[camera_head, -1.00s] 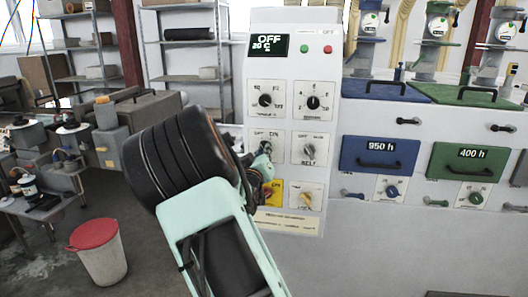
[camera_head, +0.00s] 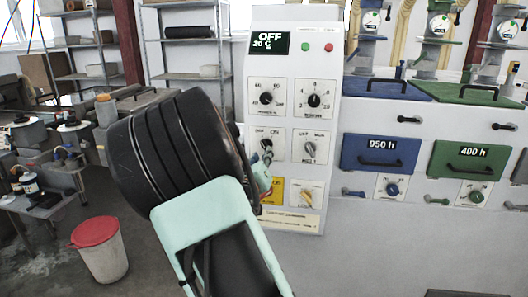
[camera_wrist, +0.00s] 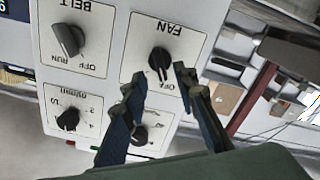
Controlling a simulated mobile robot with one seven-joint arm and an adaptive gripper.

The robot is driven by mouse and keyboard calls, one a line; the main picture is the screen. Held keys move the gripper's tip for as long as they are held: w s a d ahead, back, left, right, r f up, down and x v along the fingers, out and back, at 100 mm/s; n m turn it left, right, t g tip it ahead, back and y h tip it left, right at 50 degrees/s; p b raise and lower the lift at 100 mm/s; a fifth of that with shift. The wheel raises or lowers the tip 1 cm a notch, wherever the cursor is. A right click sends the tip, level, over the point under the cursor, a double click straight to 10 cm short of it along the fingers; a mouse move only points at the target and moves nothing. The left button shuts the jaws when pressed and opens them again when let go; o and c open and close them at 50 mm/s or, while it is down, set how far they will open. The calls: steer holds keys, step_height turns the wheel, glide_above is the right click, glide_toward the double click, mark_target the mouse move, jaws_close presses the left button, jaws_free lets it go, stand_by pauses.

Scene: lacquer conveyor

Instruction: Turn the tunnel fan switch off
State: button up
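The fan switch is a black knob on a white plate marked FAN; it shows in the wrist view (camera_wrist: 160,60) and on the control panel in the head view (camera_head: 266,144). The wrist view is upside down. There the knob's narrow end points down toward small lettering, partly hidden by my fingers; I cannot tell its exact setting. My gripper (camera_wrist: 158,82) is open and empty, its blue fingertips spread to either side of the knob's lower end. Contact with it cannot be made out. In the head view my wrist hides most of the gripper.
The belt switch (camera_wrist: 70,40) sits beside the fan switch, with more dials (camera_head: 314,100) above. A display (camera_head: 270,43) reads OFF and 20 C. A blue drawer (camera_head: 380,154) and green drawer (camera_head: 472,161) lie right. A red-lidded bin (camera_head: 102,255) stands left on the floor.

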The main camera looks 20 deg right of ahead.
steer(key=v, duration=0.6)
steer(key=shift+s, duration=0.2)
steer(key=shift+a, duration=0.15)
